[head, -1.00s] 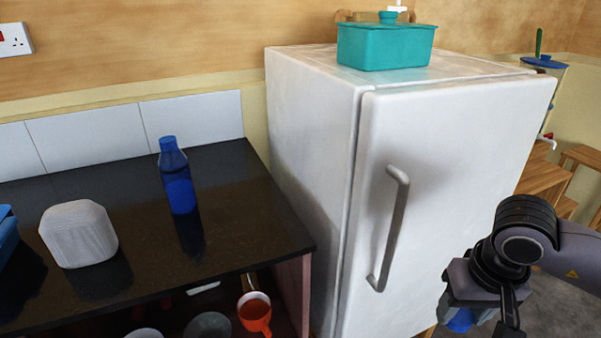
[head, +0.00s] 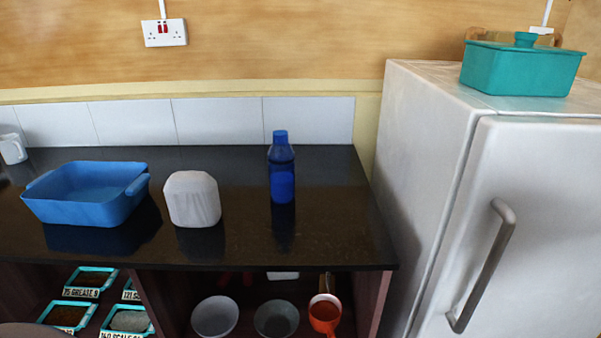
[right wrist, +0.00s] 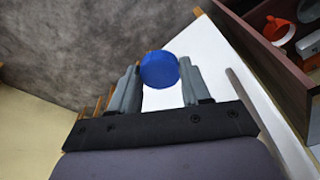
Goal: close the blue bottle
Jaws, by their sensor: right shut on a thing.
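The blue bottle (head: 282,172) stands upright on the dark worktop in the head view, towards the right end, with nothing touching it. Its neck is narrow, and I cannot make out whether its mouth is bare. In the right wrist view, my right gripper (right wrist: 159,80) is shut on a round blue cap (right wrist: 159,69), held between the fingertips above the floor. The right gripper is outside the head view, away from the bottle. My left gripper is not in view.
The black worktop (head: 330,235) also carries a white rounded block (head: 192,199) and a blue tray (head: 85,208) left of the bottle. A white fridge (head: 450,185) with a protruding handle stands right. Bowls and an orange scoop (head: 325,316) sit below.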

